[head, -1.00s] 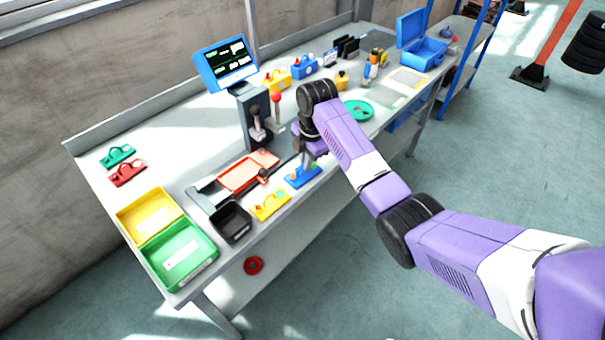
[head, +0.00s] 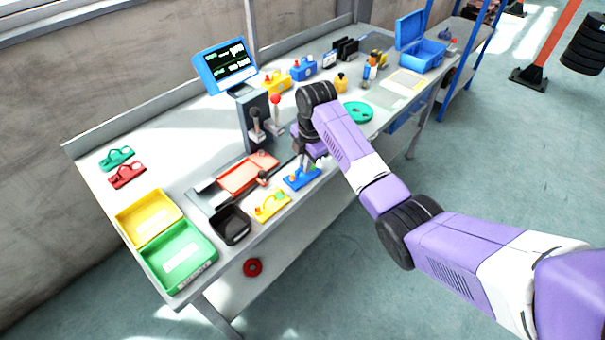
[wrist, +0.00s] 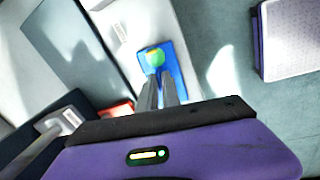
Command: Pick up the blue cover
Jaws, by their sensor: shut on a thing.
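The blue cover (head: 301,180) is a flat blue plate near the front edge of the bench, under my gripper (head: 303,162). In the wrist view the blue cover (wrist: 178,62) shows beyond my fingertips, with a round green and yellow part on it. My gripper (wrist: 162,90) points down at it, its two fingers close together and shut on the cover. The exact contact is hidden by the fingers. I cannot tell any gap between the cover and the bench.
A yellow cover (head: 271,205) and a black bin (head: 231,224) stand to the left. An orange tray (head: 247,174) and a lever stand (head: 257,122) are behind. Yellow (head: 150,215) and green bins (head: 181,256) fill the left end. A green round dish (head: 358,112) lies to the right.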

